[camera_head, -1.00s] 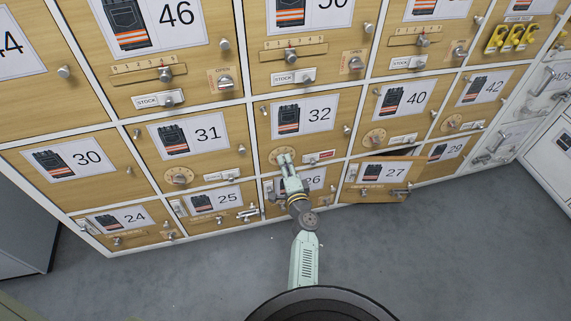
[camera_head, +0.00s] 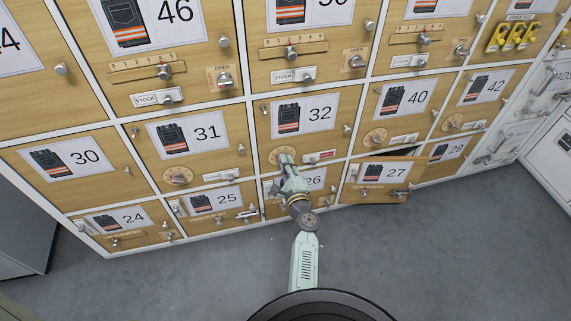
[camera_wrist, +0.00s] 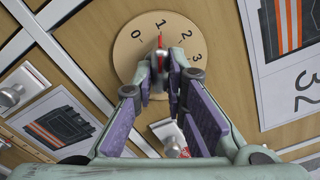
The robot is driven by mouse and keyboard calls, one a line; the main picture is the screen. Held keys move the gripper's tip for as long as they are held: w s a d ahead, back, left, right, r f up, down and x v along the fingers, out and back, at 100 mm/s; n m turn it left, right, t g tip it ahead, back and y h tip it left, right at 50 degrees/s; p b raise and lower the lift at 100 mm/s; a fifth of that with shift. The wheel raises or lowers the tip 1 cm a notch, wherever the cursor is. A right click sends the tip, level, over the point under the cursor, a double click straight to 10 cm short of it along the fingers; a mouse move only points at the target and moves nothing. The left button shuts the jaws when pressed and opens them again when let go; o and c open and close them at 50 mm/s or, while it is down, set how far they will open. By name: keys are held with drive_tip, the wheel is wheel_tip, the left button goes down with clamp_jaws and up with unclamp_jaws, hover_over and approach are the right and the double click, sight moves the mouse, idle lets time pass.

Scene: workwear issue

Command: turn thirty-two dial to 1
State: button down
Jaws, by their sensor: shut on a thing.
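The thirty-two dial (camera_head: 275,158) is a round wooden disc on the door of locker 32 (camera_head: 302,110), below its label. In the wrist view the dial (camera_wrist: 128,52) carries the marks 0, 1, 2 and 3 around its edge. My gripper (camera_head: 285,160) reaches up to the dial from below. In the wrist view my gripper (camera_wrist: 160,65) is shut on the dial's small knob, whose body is mostly hidden between the fingertips. The knob's red pointer (camera_wrist: 160,41) shows above the fingertips and points at the 1.
Beside the dial is a small plate with a red tag (camera_head: 320,157). The door of locker 27 (camera_head: 375,190) stands ajar at the lower right. Locker 26 (camera_head: 315,178) lies behind my arm. The grey floor (camera_head: 420,260) in front is clear.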

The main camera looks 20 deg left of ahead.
sight(283, 135)
idle(0.5)
drive_tip(key=c, duration=1.6)
unclamp_jaws()
wheel_tip(283, 135, up, 10)
drive_tip(key=shift+r, duration=0.1)
